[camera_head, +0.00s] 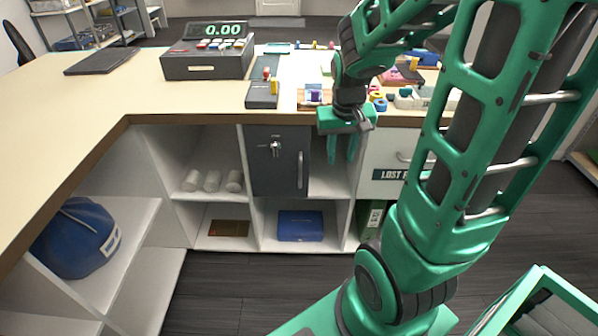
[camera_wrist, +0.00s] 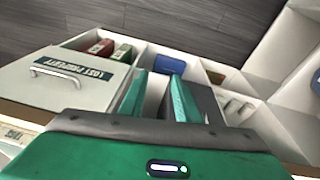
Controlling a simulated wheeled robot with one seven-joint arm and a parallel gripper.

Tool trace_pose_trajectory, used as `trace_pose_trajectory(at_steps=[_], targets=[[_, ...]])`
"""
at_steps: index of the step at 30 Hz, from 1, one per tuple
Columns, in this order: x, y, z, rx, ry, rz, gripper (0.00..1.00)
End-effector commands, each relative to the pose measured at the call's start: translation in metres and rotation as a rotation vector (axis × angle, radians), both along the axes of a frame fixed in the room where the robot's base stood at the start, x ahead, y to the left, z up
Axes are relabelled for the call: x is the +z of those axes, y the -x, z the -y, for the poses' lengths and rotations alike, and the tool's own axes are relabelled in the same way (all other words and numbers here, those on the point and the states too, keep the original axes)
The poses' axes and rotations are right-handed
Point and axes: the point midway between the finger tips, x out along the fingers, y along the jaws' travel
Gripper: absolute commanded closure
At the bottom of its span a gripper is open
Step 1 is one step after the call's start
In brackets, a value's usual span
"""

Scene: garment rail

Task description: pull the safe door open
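The safe door (camera_head: 272,178) is a dark grey panel in the upper row of the counter's shelving. It looks shut. It has a silver dial or knob (camera_head: 276,149) near the top and a vertical silver bar handle (camera_head: 299,170) near its right edge. My gripper (camera_head: 342,158) points down, to the right of the handle and apart from it. Its two green fingers are spread with nothing between them. In the wrist view my gripper (camera_wrist: 160,92) also shows open, and the dark safe door (camera_wrist: 209,104) lies just right of the right finger, partly hidden by it.
A drawer labelled lost property (camera_wrist: 62,85) lies right of the safe in the head view. A blue box (camera_head: 300,226) sits below the safe. The countertop (camera_head: 190,98) with a till (camera_head: 207,66) overhangs the shelving.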

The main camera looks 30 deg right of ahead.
Motion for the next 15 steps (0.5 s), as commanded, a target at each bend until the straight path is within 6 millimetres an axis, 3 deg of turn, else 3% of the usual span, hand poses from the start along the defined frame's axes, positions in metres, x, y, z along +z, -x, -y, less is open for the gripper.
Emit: trace_pose_trajectory(at_steps=[6, 10, 15], targets=[[-0.053, -0.085, 0.003, 0.051, 0.031, 0.085, 0.7], [-0.081, -0.123, 0.0, 0.075, 0.035, 0.137, 0.7], [-0.105, -0.153, -0.005, 0.091, 0.033, 0.184, 0.7]])
